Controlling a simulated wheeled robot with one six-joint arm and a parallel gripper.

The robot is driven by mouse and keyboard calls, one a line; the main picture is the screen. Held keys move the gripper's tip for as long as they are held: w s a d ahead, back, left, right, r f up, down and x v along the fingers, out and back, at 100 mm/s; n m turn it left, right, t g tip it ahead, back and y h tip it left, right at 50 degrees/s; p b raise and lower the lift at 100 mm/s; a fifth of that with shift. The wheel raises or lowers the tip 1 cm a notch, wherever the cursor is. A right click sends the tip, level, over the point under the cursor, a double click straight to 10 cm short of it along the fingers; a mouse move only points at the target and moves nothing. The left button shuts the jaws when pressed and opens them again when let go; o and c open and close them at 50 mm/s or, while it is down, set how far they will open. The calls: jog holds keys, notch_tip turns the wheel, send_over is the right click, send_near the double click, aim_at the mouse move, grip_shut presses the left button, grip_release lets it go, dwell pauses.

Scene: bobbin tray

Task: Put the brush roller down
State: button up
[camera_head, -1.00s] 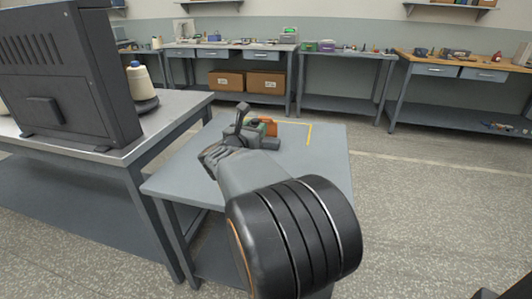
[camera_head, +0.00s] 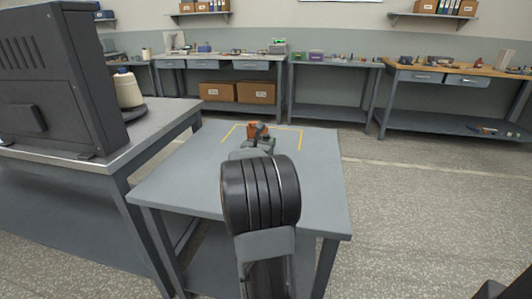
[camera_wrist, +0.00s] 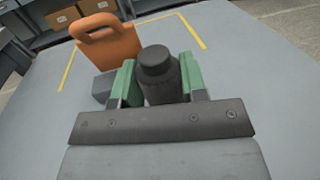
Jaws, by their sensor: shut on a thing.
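The brush roller (camera_wrist: 157,72) is a dark grey cylinder with a narrower round end, seen in the wrist view. My gripper (camera_wrist: 157,84) is shut on it, with a green-lined finger on each side. In the head view my gripper (camera_head: 258,143) is low over the grey table, mostly hidden behind my own arm, and the roller cannot be made out there. Whether the roller touches the table is hard to tell.
An orange handled item (camera_wrist: 108,40) stands just beyond the roller, left of it, with a small grey block (camera_wrist: 102,88) beside it. Yellow tape (camera_head: 301,139) marks an area on the grey table (camera_head: 190,185). The table's right side is clear. A bench with a dark machine (camera_head: 60,80) stands left.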

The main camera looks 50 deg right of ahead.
jog(key=shift+d+f+b, duration=0.15)
jog(key=shift+f+b, duration=0.15)
jog(key=shift+f, duration=1.35)
jog(key=shift+f+b, duration=0.2)
jog(key=shift+b, duration=0.1)
jog(key=o, duration=0.9)
jog(key=shift+r, duration=0.1)
